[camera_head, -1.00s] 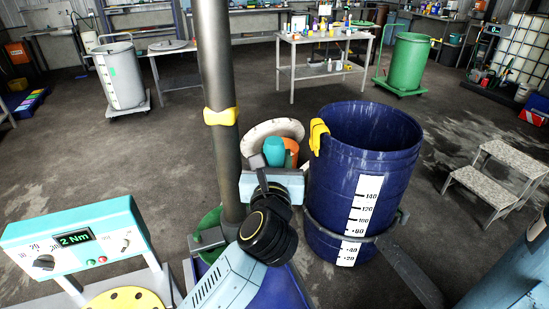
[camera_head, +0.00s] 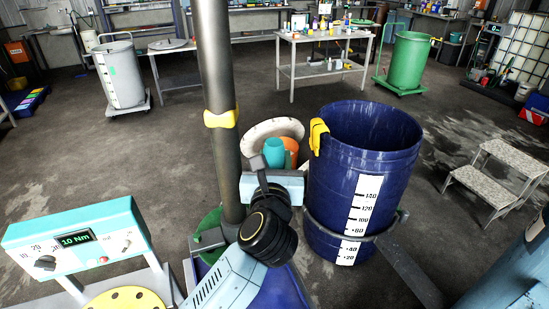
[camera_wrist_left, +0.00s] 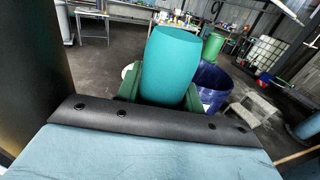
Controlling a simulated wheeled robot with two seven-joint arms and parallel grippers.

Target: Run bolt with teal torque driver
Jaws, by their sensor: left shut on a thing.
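The teal torque driver (camera_head: 274,150) is in my left gripper (camera_head: 268,170), just right of the grey column (camera_head: 214,90). In the left wrist view the driver (camera_wrist_left: 172,62) stands up between the two dark green fingers of my left gripper (camera_wrist_left: 166,92), which are shut on it. Its lower end is hidden by the gripper. The teal controller box (camera_head: 75,235) at lower left has a display reading 10 Nm. No bolt can be made out; the area under the driver is hidden by my left arm. My right gripper is not in view.
A large blue drum (camera_head: 335,200) with a yellow clip (camera_head: 318,135) stands close right of my left gripper. The yellow disc (camera_head: 128,298) with holes lies below the controller. A metal step (camera_head: 490,185) stands farther right. The floor behind is mostly clear.

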